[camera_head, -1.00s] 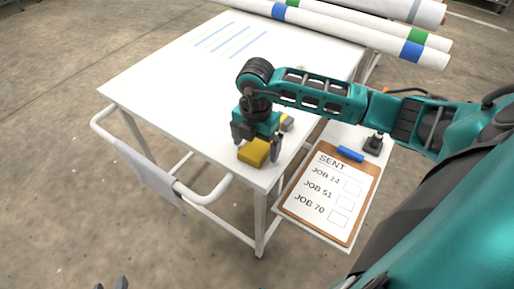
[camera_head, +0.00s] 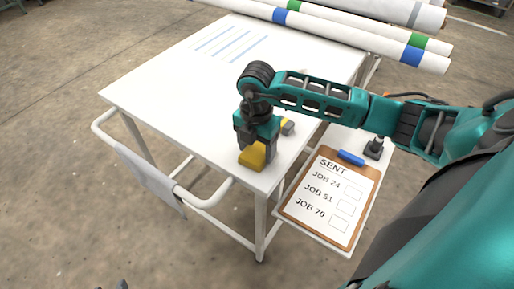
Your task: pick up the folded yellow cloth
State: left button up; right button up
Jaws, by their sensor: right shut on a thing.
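The folded yellow cloth (camera_head: 251,158) is a small yellow block-like bundle at the near corner of the white table (camera_head: 180,85). My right gripper (camera_head: 256,155) points down over it from above, its dark fingers closed in on the cloth's sides. The cloth still appears to be at tabletop height; I cannot tell whether it touches the table. The gripper hides part of the cloth. At the bottom left edge, only a dark tip of my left gripper (camera_head: 122,285) shows.
A small grey and yellow item (camera_head: 288,127) lies on the table just right of my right gripper. A clipboard (camera_head: 329,198) marked SENT lies on a lower side shelf by a black object (camera_head: 374,147). A white rail (camera_head: 205,201) runs along the table's front. Long rolls (camera_head: 340,30) lie behind.

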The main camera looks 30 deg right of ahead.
aim_at(256, 151)
notch_tip(256, 151, up, 20)
jog(key=p, duration=0.2)
jog(key=shift+p, duration=0.35)
jog(key=o, duration=0.4)
jog(key=c, duration=0.3)
jog(key=shift+f, duration=0.1)
